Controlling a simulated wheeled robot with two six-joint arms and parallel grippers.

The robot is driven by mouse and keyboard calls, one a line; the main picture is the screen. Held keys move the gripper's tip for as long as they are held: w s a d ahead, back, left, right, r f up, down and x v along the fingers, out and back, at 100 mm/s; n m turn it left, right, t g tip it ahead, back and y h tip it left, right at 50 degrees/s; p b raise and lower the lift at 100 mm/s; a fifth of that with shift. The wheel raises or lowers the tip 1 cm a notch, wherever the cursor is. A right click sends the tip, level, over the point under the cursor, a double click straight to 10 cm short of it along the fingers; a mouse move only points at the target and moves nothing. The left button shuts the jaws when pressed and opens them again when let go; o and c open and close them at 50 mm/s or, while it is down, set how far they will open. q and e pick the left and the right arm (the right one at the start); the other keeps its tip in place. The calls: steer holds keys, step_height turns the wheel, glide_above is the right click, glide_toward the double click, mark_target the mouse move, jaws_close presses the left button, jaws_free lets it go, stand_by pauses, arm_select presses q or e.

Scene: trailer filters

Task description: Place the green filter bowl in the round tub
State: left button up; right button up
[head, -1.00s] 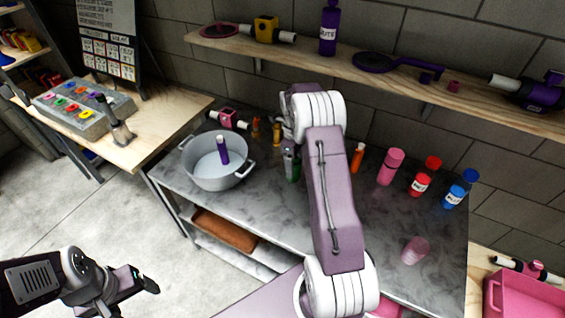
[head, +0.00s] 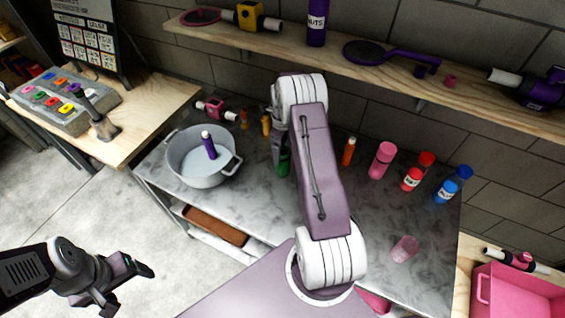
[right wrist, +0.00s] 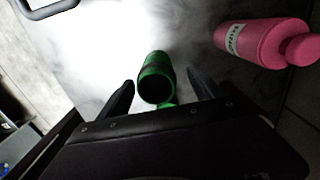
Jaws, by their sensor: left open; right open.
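The green filter bowl (head: 283,166) stands on the grey marbled worktop, right of the round tub (head: 180,167). In the right wrist view the green filter bowl (right wrist: 156,78) shows its dark, round open end between my two fingertips. My right gripper (right wrist: 160,80) is open, with a finger on either side of the bowl; I cannot tell whether they touch it. In the head view my right wrist partly hides the bowl. The tub is grey with two handles and holds a purple bottle (head: 209,147). My left gripper (head: 129,287) is open and empty over the floor.
A pink bottle (right wrist: 262,42) stands close to my right gripper. Orange bottles (head: 348,151) and red and blue bottles (head: 446,190) stand along the worktop's back. A wooden shelf (head: 390,82) runs above. A pink tub (head: 515,292) is at the lower right.

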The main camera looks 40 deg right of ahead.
steer(key=f, duration=0.2)
steer(key=f+p, duration=0.1)
steer(key=shift+s+a+f, duration=0.3)
steer(key=shift+s, duration=0.05)
arm_select(q)
steer(key=shift+s+a+r, duration=0.1)
steer(key=shift+s+r, duration=0.05)
steer(key=shift+r, duration=0.6)
arm_select(e)
steer(key=shift+f, duration=0.2)
steer(key=shift+w+d, duration=0.1)
steer(key=c, duration=0.7)
jaws_close()
arm_select(q)
steer(key=shift+f, duration=0.1)
arm_select(e)
steer(key=shift+r, duration=0.15)
step_height(320, 180, up, 4)
steer(key=shift+w+f+b, duration=0.1)
steer(key=shift+b, duration=0.75)
arm_select(q)
step_height(320, 180, down, 3)
steer(key=shift+f+b, duration=0.15)
steer(key=shift+b, duration=0.8)
arm_select(e)
steer(key=s+a+r, duration=0.3)
steer(key=s+r, duration=0.4)
steer(key=s, duration=0.4)
steer(key=shift+s+a, duration=0.2)
steer(key=shift+a, duration=0.15)
